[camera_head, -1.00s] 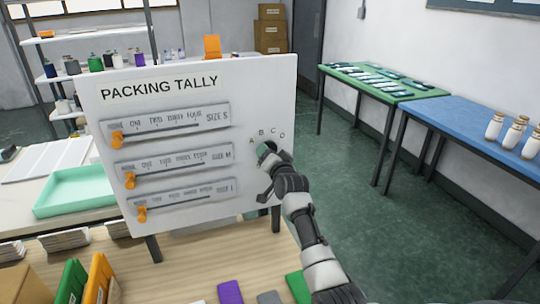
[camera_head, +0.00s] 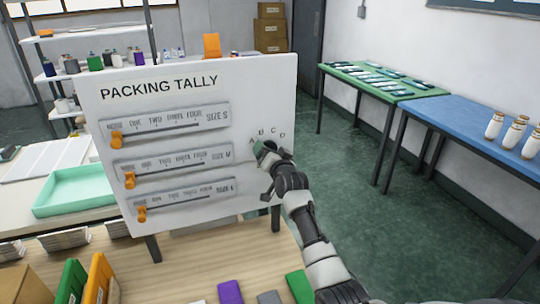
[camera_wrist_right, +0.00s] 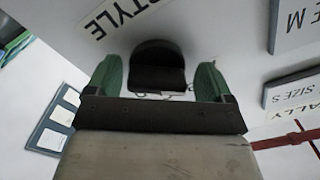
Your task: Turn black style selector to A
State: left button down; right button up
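The black style selector (camera_wrist_right: 157,66) is a rounded dark knob on the white panel, next to the word STYLE, in the right wrist view. My right gripper (camera_wrist_right: 159,80) has its two green fingers on either side of the knob, with a narrow gap showing on each side. In the head view my right gripper (camera_head: 261,150) is at the panel's right part, just below the letters A to D (camera_head: 270,134). It hides most of the knob there, and which letter the knob points to cannot be told. My left gripper is not in view.
The white PACKING TALLY panel (camera_head: 175,100) stands on a wooden table (camera_head: 190,270). Three orange sliders, the top one (camera_head: 116,140), sit at the left of their slots. Purple, grey and green items lie at the front edge. Open floor is to the right.

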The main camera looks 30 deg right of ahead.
jog(key=shift+f, duration=0.2)
jog(key=shift+s+a+f, duration=0.1)
jog(key=shift+s+a, duration=0.05)
jog(key=shift+s, duration=0.25)
jog(key=b+v, duration=0.1)
jog(key=v, duration=0.9)
